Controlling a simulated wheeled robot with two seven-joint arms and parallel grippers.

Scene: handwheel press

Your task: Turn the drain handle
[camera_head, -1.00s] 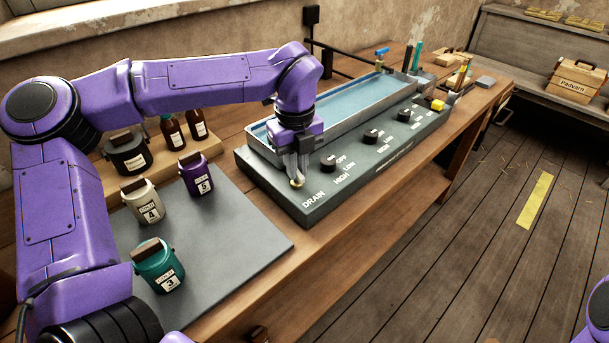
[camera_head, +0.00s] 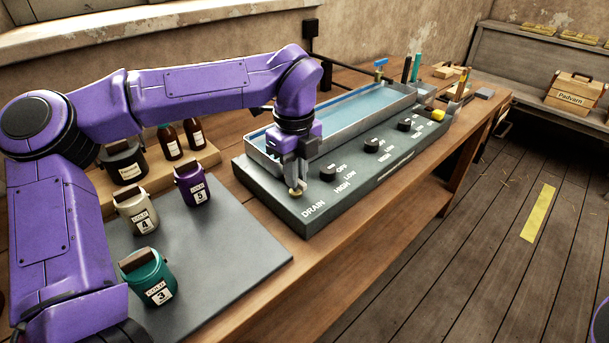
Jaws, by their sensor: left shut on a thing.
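The drain handle (camera_head: 295,191) is a small brass-coloured piece at the near left end of the grey control panel (camera_head: 313,216), just above the printed word DRAIN. My left gripper (camera_head: 295,186) points down from above and is shut on it. The fingers hide most of the handle, so its angle cannot be told. Behind the panel lies a long metal trough (camera_head: 350,118) with a blue inside. My right gripper is not in view.
Several black knobs (camera_head: 328,173) line the panel right of the handle. Lidded pots, including a green one (camera_head: 147,278), stand on a grey mat (camera_head: 232,262) to the left. Dark bottles (camera_head: 170,142) stand behind. The bench's front strip is clear.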

